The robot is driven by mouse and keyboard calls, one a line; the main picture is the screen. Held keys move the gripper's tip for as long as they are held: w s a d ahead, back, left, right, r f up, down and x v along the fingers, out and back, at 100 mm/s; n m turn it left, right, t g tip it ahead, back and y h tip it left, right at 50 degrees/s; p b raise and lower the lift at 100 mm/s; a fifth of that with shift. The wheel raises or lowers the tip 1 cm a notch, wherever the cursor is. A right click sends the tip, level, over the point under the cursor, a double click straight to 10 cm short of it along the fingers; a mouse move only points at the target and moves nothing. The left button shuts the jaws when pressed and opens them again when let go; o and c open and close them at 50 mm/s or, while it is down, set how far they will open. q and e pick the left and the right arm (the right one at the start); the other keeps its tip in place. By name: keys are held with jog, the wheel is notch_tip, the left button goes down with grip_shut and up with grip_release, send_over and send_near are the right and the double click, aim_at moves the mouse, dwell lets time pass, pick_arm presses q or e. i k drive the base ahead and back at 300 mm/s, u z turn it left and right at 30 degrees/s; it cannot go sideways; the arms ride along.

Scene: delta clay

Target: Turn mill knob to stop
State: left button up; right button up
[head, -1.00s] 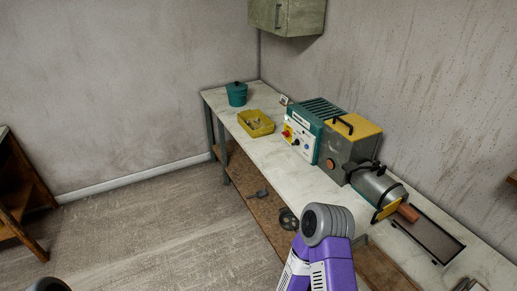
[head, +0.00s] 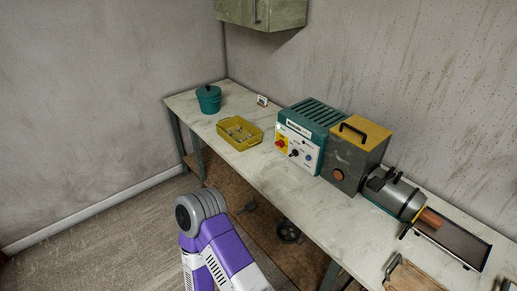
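The mill stands on the long bench. Its teal control box (head: 304,125) has a pale front panel with a red knob on a yellow plate (head: 281,144), a black knob (head: 294,153) and a small blue button (head: 308,158). I cannot tell which way the knobs point. Next to it stand the grey housing with a yellow top (head: 352,155) and the metal barrel (head: 395,194) with a brown clay piece (head: 431,217) at its end. A purple and grey arm link of mine shows in front of the bench, apart from the panel. Neither gripper is in view.
A yellow tray (head: 258,136) with small items and a teal lidded pot (head: 208,99) stand left of the control box. A dark tray (head: 462,244) lies right of the barrel. A green cabinet (head: 270,14) hangs above. The bench top before the panel is clear.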

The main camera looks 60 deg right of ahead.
aim_at(295, 152)
jog(key=z, duration=0.55)
jog(key=i, duration=0.95)
jog(key=z, duration=1)
